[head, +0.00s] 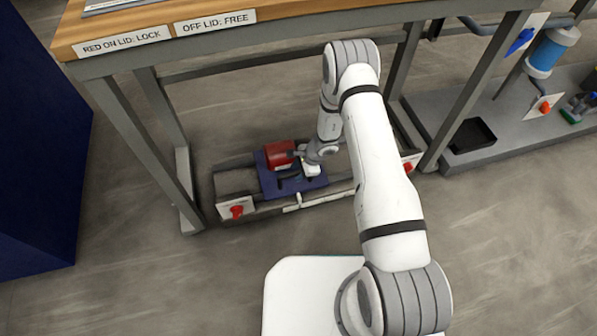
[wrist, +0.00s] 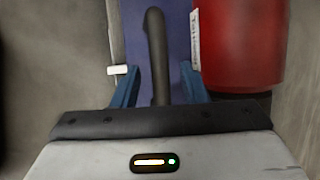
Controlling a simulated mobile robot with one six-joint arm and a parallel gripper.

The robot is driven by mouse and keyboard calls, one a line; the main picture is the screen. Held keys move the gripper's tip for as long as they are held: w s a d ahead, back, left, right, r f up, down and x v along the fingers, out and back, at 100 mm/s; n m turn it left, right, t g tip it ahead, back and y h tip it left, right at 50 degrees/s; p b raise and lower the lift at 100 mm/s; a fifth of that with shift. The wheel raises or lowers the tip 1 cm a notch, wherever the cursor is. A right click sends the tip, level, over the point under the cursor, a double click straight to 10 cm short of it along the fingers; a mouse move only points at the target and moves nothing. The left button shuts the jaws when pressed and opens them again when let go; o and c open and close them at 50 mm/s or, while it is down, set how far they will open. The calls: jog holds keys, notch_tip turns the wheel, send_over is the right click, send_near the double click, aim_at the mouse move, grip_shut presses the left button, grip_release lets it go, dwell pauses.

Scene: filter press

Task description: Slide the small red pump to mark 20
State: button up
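The small red pump (head: 279,154) sits on a dark blue sliding plate (head: 268,184) on low rails under the bench. In the wrist view the red pump body (wrist: 240,45) fills the upper right, with a white label along its side. A dark bar handle (wrist: 155,45) rises from the blue plate (wrist: 178,30). My gripper (wrist: 158,83) has its two blue fingers apart, one on each side of the handle, with gaps visible on both sides. In the head view my gripper (head: 303,170) is low at the plate's right side; its fingertips are unclear. No mark numbers are legible.
The rail frame (head: 340,196) has a red knob on a white plate at its left end (head: 236,211) and another at its right (head: 408,167). A wooden bench top (head: 290,10) and grey legs surround my arm. A black tray (head: 472,135) lies right.

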jog(key=shift+c, duration=0.4)
grip_shut()
